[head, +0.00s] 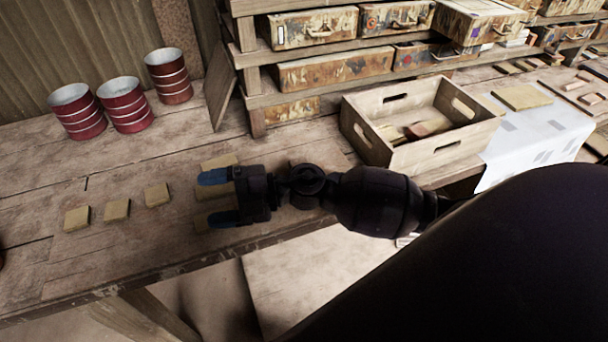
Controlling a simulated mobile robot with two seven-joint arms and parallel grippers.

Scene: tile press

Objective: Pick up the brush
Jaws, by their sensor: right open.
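I cannot make out a brush for certain. The wooden crate (367,133) holds a few small brown and reddish pieces (424,129), too small to identify. My right gripper (214,198) is over the wooden table (140,235), its two blue-tipped fingers spread apart and pointing left. It looks empty. Tan square tiles lie beside and partly under it, one showing behind the upper finger (220,162). The gripper and my arm hide part of the table. My left gripper is not in view.
Three small tan tiles, one of them in the middle (117,210), lie in a row at left. Three red cans, one in the middle (126,105), stand at the back left. A shelf with worn metal boxes (335,71) stands behind. A pale cloth (535,135) lies right.

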